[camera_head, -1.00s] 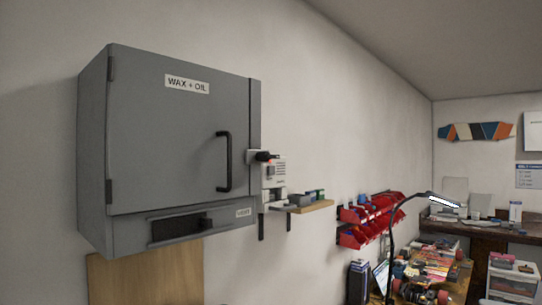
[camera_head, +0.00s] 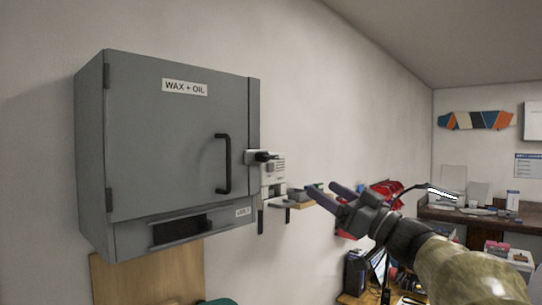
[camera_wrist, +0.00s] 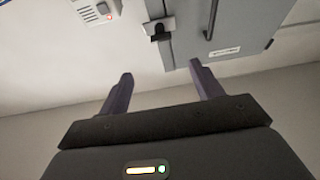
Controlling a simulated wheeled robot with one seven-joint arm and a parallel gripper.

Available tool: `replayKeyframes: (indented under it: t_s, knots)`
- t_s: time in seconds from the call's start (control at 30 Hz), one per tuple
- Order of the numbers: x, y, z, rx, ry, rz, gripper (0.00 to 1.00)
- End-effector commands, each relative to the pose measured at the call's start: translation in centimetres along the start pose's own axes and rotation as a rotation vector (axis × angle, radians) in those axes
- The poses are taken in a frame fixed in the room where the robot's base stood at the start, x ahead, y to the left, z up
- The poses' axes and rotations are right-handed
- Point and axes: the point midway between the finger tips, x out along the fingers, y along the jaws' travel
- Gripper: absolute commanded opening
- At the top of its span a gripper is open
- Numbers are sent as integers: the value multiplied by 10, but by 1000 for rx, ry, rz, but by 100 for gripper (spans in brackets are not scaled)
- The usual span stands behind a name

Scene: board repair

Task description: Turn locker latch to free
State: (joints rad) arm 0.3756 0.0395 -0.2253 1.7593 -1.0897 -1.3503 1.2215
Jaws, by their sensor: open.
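The grey locker (camera_head: 160,140), labelled "WAX + OIL", hangs on the left wall with its door shut. Its latch, a black lever (camera_head: 263,156) on a pale plate, sits at the door's right edge beside a light-coloured box (camera_head: 272,172). The lever looks roughly level. In the wrist view the latch (camera_wrist: 160,32) shows at the top, beyond my fingertips. My gripper (camera_head: 321,188) is open and empty, to the right of the latch and apart from it. In the wrist view the gap between my fingers (camera_wrist: 161,70) is clear.
A black door handle (camera_head: 224,163) stands out left of the latch. A small wall shelf (camera_head: 300,203) with little boxes is just below and right of the latch, near my fingers. Red bins (camera_head: 385,192) are partly hidden behind my arm.

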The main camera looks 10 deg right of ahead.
Motion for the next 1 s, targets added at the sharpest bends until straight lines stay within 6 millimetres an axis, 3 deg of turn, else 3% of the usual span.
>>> replayKeyframes:
  t_s: [0.47,1.0]
  knots:
    - [8,-1,-1,3,-1,-8,65]
    - [96,-2,-3,4,-1,-8,65]
